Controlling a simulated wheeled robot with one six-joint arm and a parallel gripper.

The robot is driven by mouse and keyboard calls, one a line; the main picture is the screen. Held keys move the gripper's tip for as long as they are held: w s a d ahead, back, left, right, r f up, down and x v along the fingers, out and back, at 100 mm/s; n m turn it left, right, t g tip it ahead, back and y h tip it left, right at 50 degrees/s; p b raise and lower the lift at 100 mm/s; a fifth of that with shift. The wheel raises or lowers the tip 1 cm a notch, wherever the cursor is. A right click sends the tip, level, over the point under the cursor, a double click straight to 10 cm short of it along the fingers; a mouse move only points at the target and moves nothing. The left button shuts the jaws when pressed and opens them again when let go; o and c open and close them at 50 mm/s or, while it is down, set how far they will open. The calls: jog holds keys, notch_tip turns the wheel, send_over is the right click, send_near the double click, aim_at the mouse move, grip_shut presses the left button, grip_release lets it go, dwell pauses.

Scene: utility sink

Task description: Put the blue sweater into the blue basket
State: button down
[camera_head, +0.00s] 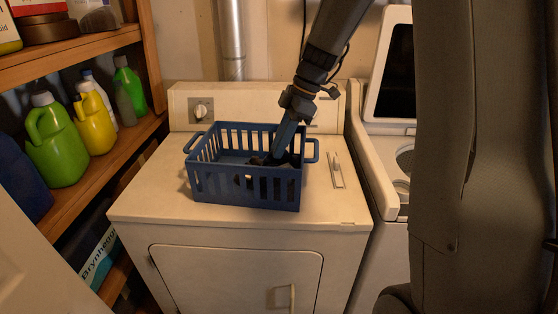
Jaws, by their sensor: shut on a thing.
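The blue basket (245,196) stands upright on top of the white dryer, with slatted sides and a handle at each end. My arm comes down from above, and my gripper (268,160) is inside the basket, low and toward its right half. The gripper is shut on dark cloth that seems to be the blue sweater (256,161). The cloth lies within the basket walls, and dark patches show through the front slats. The fingertips and much of the sweater are hidden by the basket wall and my gripper.
The dryer top (150,196) is clear left of the basket. A wooden shelf (95,180) at left holds a green jug (58,145) and a yellow bottle (95,120).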

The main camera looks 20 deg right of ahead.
aim_at(283, 158)
jog(key=shift+f+p, duration=0.8)
jog(key=shift+f, duration=2.45)
jog(key=shift+f, duration=0.1)
jog(key=c, duration=1.6)
grip_release()
jog(key=b+v, duration=0.4)
jog(key=v, duration=0.8)
